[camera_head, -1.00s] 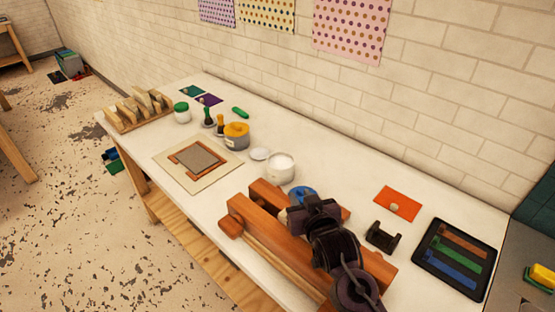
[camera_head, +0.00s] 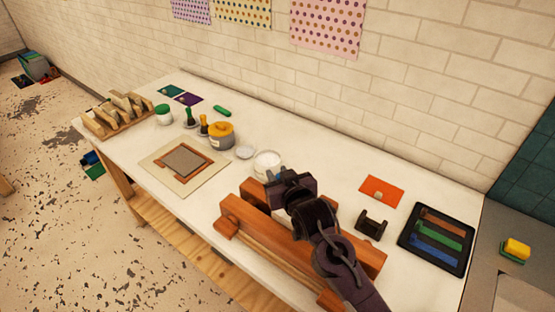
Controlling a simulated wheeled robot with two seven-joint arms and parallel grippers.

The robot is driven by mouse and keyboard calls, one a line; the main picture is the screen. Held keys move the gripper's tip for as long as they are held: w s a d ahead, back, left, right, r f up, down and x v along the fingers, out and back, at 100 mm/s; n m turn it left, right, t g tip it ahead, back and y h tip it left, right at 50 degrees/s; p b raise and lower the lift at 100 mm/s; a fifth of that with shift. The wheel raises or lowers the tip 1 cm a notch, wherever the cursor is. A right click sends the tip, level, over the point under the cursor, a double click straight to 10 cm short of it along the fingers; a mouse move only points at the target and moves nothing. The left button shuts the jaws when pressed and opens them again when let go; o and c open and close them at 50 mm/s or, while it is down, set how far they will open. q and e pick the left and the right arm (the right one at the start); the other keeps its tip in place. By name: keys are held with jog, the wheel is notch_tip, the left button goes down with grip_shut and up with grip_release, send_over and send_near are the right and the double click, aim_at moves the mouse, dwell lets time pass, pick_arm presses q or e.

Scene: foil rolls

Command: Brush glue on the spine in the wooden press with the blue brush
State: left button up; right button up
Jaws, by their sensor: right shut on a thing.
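The wooden press (camera_head: 300,239) lies along the front of the table, partly covered by my right arm. My right gripper (camera_head: 276,179) is over the left part of the press, close to the front of the open white glue jar (camera_head: 266,161). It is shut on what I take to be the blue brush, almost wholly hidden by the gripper. The tip of the brush and the spine in the press cannot be made out. I cannot tell whether the brush touches the jar. My left gripper is not in view.
A small black stand (camera_head: 372,223) and an orange card (camera_head: 382,189) are right of my arm, with a black tray (camera_head: 438,239) of coloured strips beyond. A framed board (camera_head: 185,163), a yellow-lidded pot (camera_head: 221,135) and a wooden rack (camera_head: 119,116) stand left.

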jog(key=shift+r+p, duration=0.3)
jog(key=shift+r, duration=0.35)
pick_arm(q)
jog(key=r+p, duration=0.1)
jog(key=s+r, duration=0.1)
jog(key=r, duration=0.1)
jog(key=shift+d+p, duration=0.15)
jog(key=shift+p, duration=0.2)
pick_arm(e)
notch_tip(320, 180, up, 2)
jog(key=shift+a+r, duration=0.1)
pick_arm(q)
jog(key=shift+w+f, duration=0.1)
pick_arm(e)
jog(key=shift+w, duration=0.2)
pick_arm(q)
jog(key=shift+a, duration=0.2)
